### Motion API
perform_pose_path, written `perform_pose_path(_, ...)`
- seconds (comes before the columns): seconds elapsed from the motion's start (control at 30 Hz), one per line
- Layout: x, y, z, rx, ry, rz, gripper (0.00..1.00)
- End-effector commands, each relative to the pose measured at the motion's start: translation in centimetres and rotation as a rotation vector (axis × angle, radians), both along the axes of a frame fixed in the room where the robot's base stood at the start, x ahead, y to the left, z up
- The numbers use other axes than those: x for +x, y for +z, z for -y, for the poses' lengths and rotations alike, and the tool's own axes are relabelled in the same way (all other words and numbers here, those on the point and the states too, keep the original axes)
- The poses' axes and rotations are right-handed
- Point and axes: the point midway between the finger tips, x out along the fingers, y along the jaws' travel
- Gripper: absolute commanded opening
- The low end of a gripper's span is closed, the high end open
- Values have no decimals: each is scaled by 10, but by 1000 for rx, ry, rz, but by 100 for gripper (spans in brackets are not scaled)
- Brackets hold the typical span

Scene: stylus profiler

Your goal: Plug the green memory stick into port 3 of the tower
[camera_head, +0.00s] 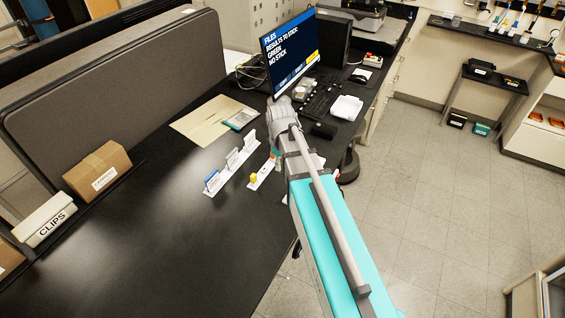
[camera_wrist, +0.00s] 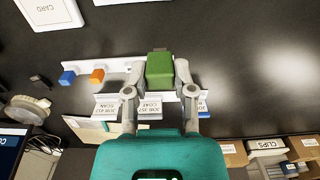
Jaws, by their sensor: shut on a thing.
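The green memory stick (camera_wrist: 160,68) is held between the two fingers of my gripper (camera_wrist: 160,76) in the wrist view. Its metal plug end points to the top of that picture. A white strip (camera_wrist: 114,66) lies below it, bearing a blue stick (camera_wrist: 67,78) and an orange one (camera_wrist: 97,76). The black tower (camera_head: 322,42) stands behind the monitor (camera_head: 290,55) in the head view. Its ports cannot be made out. The monitor reads "RESULTS TO STICK: GREEN" and "NO STICK". My arm hides the gripper and green stick in the head view.
Label cards stand in a white holder (camera_head: 232,166) on the black desk. A beige folder (camera_head: 205,119), keyboard (camera_head: 320,98), mouse (camera_head: 359,77) and white pad (camera_head: 347,107) lie nearby. A grey partition (camera_head: 115,85) runs along the desk's left side. The desk's front left is clear.

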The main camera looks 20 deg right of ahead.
Motion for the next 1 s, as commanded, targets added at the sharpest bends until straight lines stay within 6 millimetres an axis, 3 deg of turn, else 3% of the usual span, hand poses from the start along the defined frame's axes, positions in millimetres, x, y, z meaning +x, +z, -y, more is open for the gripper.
perform_pose_path(0.37, 0, -6, 0, 0, 0, 0, 0)
perform_pose_path(0.8, 0, -57, 0, 0, 0, 0, 0)
perform_pose_path(1.0, 0, -72, 0, 0, 0, 0, 0)
